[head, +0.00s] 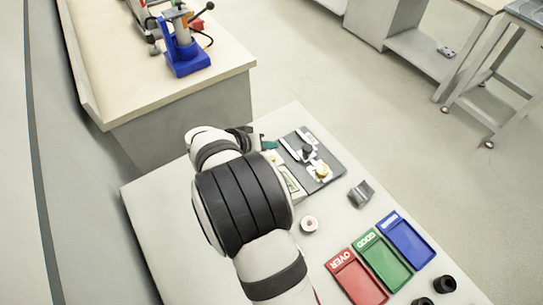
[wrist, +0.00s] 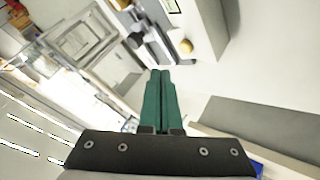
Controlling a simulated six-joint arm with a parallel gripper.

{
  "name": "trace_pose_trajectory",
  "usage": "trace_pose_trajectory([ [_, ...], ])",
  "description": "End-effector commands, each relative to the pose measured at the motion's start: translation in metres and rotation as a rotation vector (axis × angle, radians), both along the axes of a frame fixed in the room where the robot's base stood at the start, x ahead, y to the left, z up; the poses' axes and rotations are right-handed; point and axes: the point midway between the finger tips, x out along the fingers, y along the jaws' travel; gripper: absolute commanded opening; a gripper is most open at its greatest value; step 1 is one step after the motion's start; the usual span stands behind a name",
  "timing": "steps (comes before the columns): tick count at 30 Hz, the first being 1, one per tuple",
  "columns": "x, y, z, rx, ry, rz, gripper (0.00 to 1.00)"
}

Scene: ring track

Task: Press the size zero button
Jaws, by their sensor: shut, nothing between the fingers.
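My gripper (head: 269,145) reaches over the far left part of the table, by the dark grey plate (head: 327,180). Its green fingers show in the wrist view (wrist: 160,73), pressed together and empty. A white device with a pale green panel (head: 292,182) sits at the plate's left edge, partly hidden by my arm. The plate carries a black knob (head: 306,152) and a yellowish round part (head: 322,171). A small white round piece with a reddish centre (head: 309,224) stands nearer. I cannot tell which marking is the size zero button, and no fingertip contact is clear.
Red (head: 357,278), green (head: 383,259) and blue (head: 407,240) trays lie at the right. A grey metal block (head: 361,193) stands between them and the plate. Black cylinders (head: 445,284) are near the front right. A bench with a blue press (head: 187,58) stands behind.

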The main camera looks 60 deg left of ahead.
Motion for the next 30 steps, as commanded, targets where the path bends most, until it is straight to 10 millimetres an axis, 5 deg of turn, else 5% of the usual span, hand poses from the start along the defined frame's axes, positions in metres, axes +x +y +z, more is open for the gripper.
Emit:
trace_pose_trajectory([
  [8,0.0,0.0,0.022,0.001,0.0,-0.001,0.0],
  [30,0.001,-0.001,0.023,0.0,0.0,-0.002,0.0],
])
